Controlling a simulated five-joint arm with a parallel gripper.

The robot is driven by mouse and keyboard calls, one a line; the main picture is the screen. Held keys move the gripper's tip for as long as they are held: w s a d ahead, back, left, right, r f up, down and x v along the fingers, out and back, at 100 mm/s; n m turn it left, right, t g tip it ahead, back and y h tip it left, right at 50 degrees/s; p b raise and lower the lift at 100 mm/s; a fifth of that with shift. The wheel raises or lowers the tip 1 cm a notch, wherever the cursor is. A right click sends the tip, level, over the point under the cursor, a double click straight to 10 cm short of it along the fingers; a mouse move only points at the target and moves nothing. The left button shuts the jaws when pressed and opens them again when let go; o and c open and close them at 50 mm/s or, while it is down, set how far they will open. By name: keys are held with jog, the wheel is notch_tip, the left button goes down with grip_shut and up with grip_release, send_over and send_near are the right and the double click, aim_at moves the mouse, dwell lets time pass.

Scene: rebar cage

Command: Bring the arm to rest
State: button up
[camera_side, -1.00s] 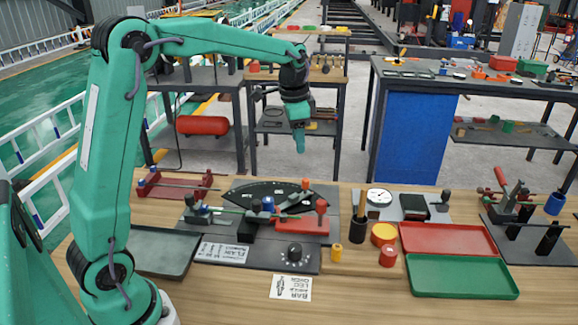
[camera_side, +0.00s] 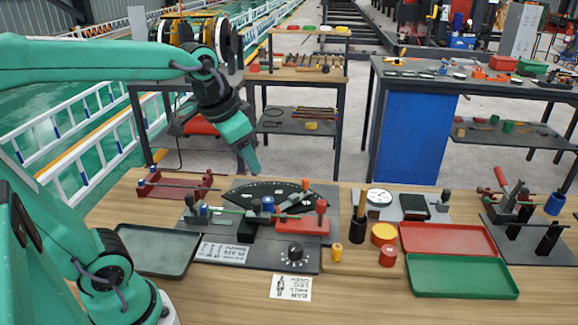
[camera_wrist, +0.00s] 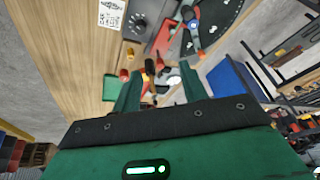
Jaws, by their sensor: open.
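My gripper (camera_side: 250,164) is in the air above the back part of the wooden bench (camera_side: 345,287), pointing down and slightly right in the side view. It is above the black angle dial plate (camera_side: 262,190) and apart from it. In the wrist view my gripper (camera_wrist: 160,84) has its two green fingers spread, with nothing held between them. The bench, tools and trays lie beyond the fingers there.
A bending fixture with a red block (camera_side: 302,226) and black knob stands mid-bench. A grey tray (camera_side: 150,262) lies left; red (camera_side: 448,238) and green (camera_side: 462,287) trays lie right. A black cup (camera_side: 358,231), yellow and red cylinders stand between. The front bench is mostly clear.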

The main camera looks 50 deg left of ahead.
jog(key=s+d+f+n+t, duration=0.1)
jog(key=s+f, duration=0.2)
jog(key=s, duration=0.4)
jog(key=shift+s+d+n, duration=0.2)
jog(key=shift+d+n, duration=0.05)
jog(key=shift+n, duration=0.15)
dwell(0.5)
